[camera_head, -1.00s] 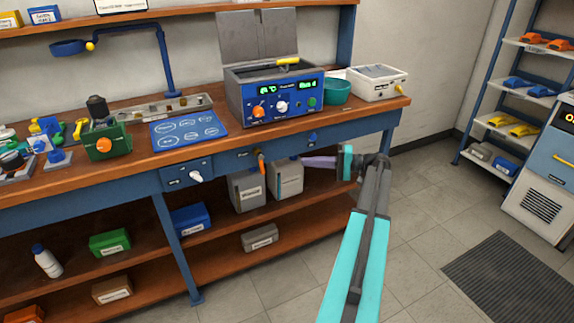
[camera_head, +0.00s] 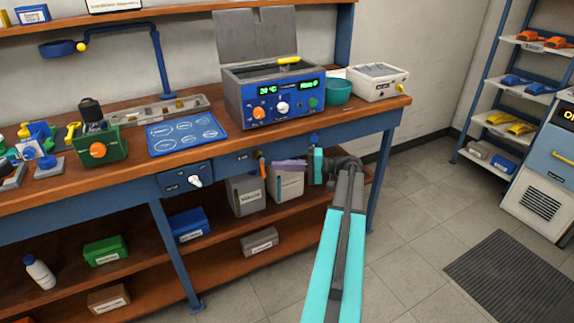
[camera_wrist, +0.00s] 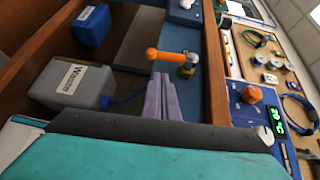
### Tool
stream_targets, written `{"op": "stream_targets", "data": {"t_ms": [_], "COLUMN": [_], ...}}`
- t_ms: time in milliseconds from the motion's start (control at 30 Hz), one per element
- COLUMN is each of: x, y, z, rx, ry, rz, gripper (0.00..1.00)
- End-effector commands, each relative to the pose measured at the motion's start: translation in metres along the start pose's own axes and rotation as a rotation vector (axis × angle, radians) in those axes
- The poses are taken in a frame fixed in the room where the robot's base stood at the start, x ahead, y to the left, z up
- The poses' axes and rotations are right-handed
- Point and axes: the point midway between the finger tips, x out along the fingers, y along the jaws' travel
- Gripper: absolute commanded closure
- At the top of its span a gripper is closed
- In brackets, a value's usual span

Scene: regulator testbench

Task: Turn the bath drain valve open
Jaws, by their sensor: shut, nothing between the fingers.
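The drain valve has an orange lever (camera_head: 263,168) and hangs at the bench's front, below the bath unit (camera_head: 275,97). Its lever points down. In the wrist view, the orange lever (camera_wrist: 166,55) joins a brass body (camera_wrist: 187,70) on the blue bench rail. My gripper (camera_head: 273,165) has purple fingers, shut and empty, just right of the lever in the head view. In the wrist view, my fingertips (camera_wrist: 160,77) are close to the lever with a small visible gap. I cannot tell the depth between them exactly.
Grey containers (camera_head: 246,195) stand on the shelf under the valve; one, labelled, also shows in the wrist view (camera_wrist: 68,85). A blue panel with a white switch (camera_head: 185,179) is left of the valve.

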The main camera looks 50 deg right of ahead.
Motion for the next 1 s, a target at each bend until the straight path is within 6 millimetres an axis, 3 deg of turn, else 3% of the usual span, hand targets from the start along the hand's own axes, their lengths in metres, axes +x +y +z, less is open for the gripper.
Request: {"op": "stream_targets", "data": {"t_ms": [300, 767, 1000], "x": [0.001, -0.002, 0.008], "y": [0.001, 0.001, 0.004], "z": [0.014, 0.014, 0.023], "rx": [0.001, 0.001, 0.001], "ry": [0.016, 0.022, 0.021], "rz": [0.001, 0.001, 0.002], "gripper": [1.0, 1.0, 1.0]}}
